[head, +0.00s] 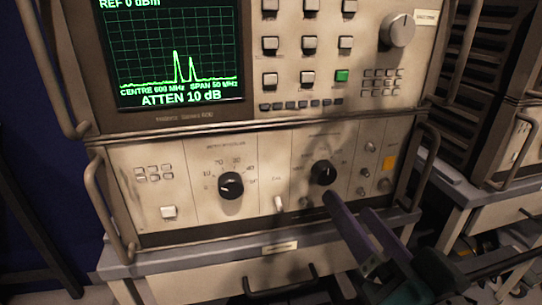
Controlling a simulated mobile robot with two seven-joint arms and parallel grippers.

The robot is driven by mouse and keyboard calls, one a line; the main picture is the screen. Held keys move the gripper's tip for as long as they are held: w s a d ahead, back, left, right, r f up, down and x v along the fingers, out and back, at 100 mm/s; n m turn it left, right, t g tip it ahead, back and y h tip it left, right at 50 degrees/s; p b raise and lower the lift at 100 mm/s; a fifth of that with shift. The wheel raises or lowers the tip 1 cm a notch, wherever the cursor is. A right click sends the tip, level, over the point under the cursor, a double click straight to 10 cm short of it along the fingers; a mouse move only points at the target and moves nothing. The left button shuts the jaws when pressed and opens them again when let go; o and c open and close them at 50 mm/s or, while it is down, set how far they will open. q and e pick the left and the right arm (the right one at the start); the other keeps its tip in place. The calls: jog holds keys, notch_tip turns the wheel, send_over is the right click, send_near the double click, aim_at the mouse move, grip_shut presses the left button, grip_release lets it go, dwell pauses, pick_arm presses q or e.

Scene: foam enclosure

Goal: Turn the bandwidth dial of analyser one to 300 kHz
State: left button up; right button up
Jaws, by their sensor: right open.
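The analyser (140,137) stands on a grey bench, with a lit green-trace screen (175,50) in its upper unit. Its lower panel has two black dials. The right dial (323,173) appears to be the bandwidth dial, but its label and scale are too small to read. The left dial (230,185) has a numbered scale around it. My right gripper (349,205) reaches in from the lower right, its two purple fingers open and empty. The fingertips are just below and right of the right dial, seemingly apart from it. My left gripper is out of view.
Metal handles (108,208) stick out at both sides of the lower panel. A white lever (278,203) sits between the dials, and small knobs (364,172) are to their right. Another rack unit (492,85) stands at the right. A drawer handle (281,286) is below.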

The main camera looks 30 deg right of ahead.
jog(key=v, duration=0.3)
jog(key=shift+w, duration=0.1)
dwell(0.3)
jog(key=a+r+n+g+y+p, duration=0.5)
jog(key=a+r+n+y+p, duration=0.15)
jog(key=a+n+p, duration=0.2)
jog(key=s+d+r+n+g+h+p, duration=0.1)
jog(key=s+d+r+g+p, duration=0.2)
jog(key=s+g+p, duration=0.2)
jog(key=s+d+r+n+g+h+p, duration=0.1)
jog(key=s+d+r+n+g+p, duration=0.1)
jog(key=s+r+g+p, duration=0.3)
notch_tip(320, 180, up, 35)
jog(key=t+p, duration=0.1)
jog(key=p, duration=3.5)
jog(key=shift+s, duration=0.45)
